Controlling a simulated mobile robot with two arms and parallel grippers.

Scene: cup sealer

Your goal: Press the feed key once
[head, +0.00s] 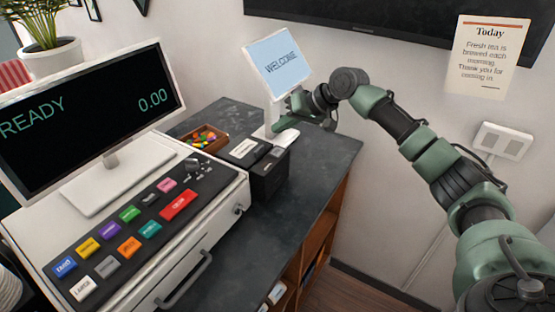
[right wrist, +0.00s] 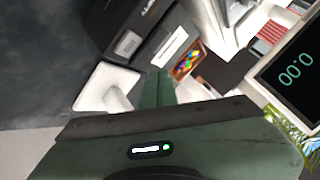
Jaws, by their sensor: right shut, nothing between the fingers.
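A black box-shaped device (head: 268,178) stands on the dark counter beside the cash register. It has a white strip (head: 243,148) and a small pale key (head: 277,151) on top. In the right wrist view the pale key (right wrist: 128,43) shows beside the white strip (right wrist: 172,46). Its lettering is too small to read, so I cannot confirm it is the feed key. My right gripper (head: 284,124) is shut and empty above the counter behind the device, near the welcome screen. In the right wrist view its closed green fingers (right wrist: 159,88) are apart from the key. My left gripper is out of view.
The cash register (head: 215,215) with coloured keys and a READY display (head: 90,115) fills the left. A WELCOME screen (head: 278,62) on a white stand is close to my right gripper. A candy tray (head: 203,138) sits behind the device. The counter's front right (head: 290,210) is clear.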

